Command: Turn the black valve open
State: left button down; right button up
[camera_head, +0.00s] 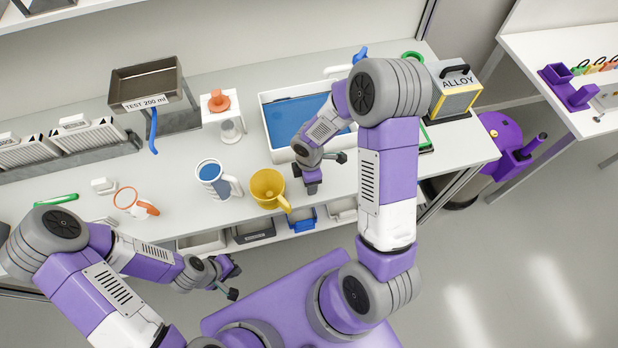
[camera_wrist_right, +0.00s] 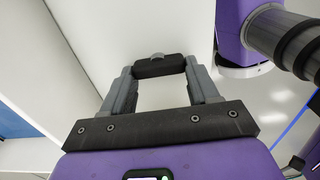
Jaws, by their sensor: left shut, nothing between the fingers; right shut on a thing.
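I cannot pick out the black valve for certain in the head view. My right gripper (camera_head: 312,187) points down over the front edge of the bench, just right of the yellow mug. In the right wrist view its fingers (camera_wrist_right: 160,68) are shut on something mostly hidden. A dark bar spans the fingertips, with a small grey rounded part just beyond; I cannot tell whether this is the valve. My left gripper (camera_head: 236,271) is shut and empty in front of the bench, over the floor side.
A yellow mug (camera_head: 268,188) and a white-blue mug (camera_head: 214,178) stand near the front edge. Behind are a blue-lined white tray (camera_head: 268,143), a dark "TEST 200 ml" box (camera_head: 147,86) and an ALLOY box (camera_head: 457,90). Small bins (camera_head: 253,231) sit below the bench top.

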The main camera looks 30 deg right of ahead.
jog(key=o, duration=1.1)
jog(key=shift+c, duration=0.2)
notch_tip(320, 180, up, 8)
jog(key=shift+f+p, duration=0.15)
jog(key=shift+p, duration=0.95)
